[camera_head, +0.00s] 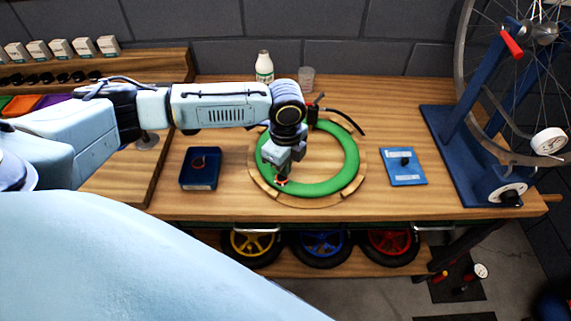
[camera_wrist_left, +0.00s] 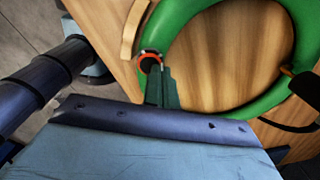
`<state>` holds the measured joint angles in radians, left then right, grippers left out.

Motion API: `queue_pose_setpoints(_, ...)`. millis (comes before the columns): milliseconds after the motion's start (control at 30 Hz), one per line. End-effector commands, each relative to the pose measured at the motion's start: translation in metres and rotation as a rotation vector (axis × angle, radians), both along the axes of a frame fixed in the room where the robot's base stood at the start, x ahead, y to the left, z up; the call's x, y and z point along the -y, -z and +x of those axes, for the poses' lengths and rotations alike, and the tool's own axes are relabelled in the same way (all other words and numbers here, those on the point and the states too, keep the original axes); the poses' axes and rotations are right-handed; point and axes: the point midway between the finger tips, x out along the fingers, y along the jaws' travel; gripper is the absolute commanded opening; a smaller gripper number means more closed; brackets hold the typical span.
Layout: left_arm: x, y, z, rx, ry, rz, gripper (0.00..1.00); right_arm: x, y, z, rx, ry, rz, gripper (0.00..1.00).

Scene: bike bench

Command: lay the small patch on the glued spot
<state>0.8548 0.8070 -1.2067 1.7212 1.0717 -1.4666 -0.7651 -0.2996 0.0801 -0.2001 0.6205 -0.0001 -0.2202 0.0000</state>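The small patch (camera_head: 281,182), dark with an orange-red rim, is at the tips of my left gripper (camera_head: 280,178), over the near-left part of the green tube (camera_head: 349,166). In the left wrist view the patch (camera_wrist_left: 150,60) shows at the end of the narrow, closed-together fingers (camera_wrist_left: 156,80), over the edge of the tube (camera_wrist_left: 184,22). I cannot tell whether it touches the tube. The glued spot cannot be made out. My right gripper is not in view.
The tube lies on a round wooden board (camera_head: 362,184). A dark blue tray (camera_head: 200,184) with another red-rimmed piece is left, a blue card (camera_head: 409,180) right. A white bottle (camera_head: 264,68) and cup (camera_head: 306,78) stand behind. A wheel stand (camera_head: 460,160) is far right.

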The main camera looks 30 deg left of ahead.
Motion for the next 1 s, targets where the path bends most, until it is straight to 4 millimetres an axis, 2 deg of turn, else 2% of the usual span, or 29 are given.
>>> queue_pose_setpoints(433, -0.0001, 0.0060, -0.0003, -0.002, -0.001, 0.000, 0.00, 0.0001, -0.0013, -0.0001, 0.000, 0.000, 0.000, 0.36)
queue_pose_setpoints(467, -0.0001, 0.0062, -0.0003, -0.002, -0.001, 0.000, 0.01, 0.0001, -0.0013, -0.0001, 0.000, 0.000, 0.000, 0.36)
queue_pose_setpoints(600, -0.0001, 0.0060, -0.0002, -0.001, -0.001, 0.000, 0.19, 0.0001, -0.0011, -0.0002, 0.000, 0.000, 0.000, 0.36)
queue_pose_setpoints(667, -0.0001, 0.0059, -0.0001, -0.001, -0.001, 0.000, 0.25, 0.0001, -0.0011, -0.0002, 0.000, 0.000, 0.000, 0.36)
queue_pose_setpoints(1000, 0.0000, 0.0004, 0.0005, 0.001, 0.000, -0.001, 0.25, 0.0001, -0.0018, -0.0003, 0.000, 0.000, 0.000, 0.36)
